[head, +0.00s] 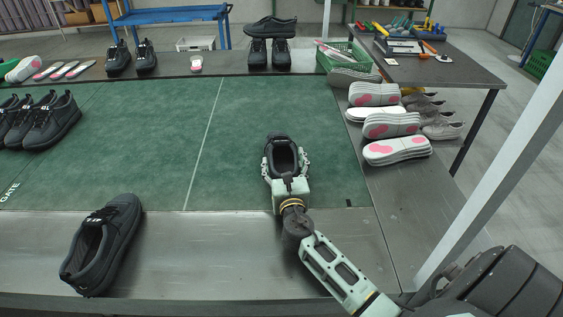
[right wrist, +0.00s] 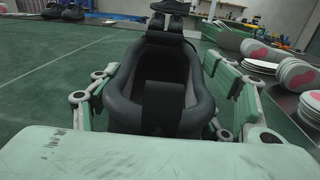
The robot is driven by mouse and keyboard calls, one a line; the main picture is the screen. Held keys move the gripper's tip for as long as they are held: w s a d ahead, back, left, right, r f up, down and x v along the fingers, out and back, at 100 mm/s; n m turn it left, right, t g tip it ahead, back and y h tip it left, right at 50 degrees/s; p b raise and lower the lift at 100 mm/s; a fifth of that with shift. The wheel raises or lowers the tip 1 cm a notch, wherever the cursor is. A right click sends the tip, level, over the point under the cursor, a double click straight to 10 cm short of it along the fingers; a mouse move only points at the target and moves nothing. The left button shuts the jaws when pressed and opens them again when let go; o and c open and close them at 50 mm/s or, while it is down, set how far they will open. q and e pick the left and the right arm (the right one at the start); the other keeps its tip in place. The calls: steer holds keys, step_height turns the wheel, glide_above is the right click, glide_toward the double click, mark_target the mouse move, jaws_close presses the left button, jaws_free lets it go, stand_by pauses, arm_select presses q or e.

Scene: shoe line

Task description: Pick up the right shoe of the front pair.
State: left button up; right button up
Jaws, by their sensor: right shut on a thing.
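My right gripper (head: 286,172) is shut on a black shoe (head: 284,152) over the right part of the green mat (head: 240,120). The shoe's heel and opening face me and its toe points away. In the right wrist view the gripper's fingers (right wrist: 165,108) press on both sides of the shoe's heel (right wrist: 160,90). I cannot tell whether its sole touches the mat. Another black shoe (head: 103,245) lies at the front left on the metal edge, apart from the gripper. My left gripper is not in view.
Several black shoes (head: 45,118) stand at the left of the mat, and more stand along the back edge. Stacked white and pink soles (head: 392,125) and grey shoes (head: 440,127) lie to the right. A green crate (head: 343,62) is at the back right. The middle of the mat is clear.

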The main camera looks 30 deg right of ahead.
steer(key=c, duration=0.6)
steer(key=shift+r, duration=0.1)
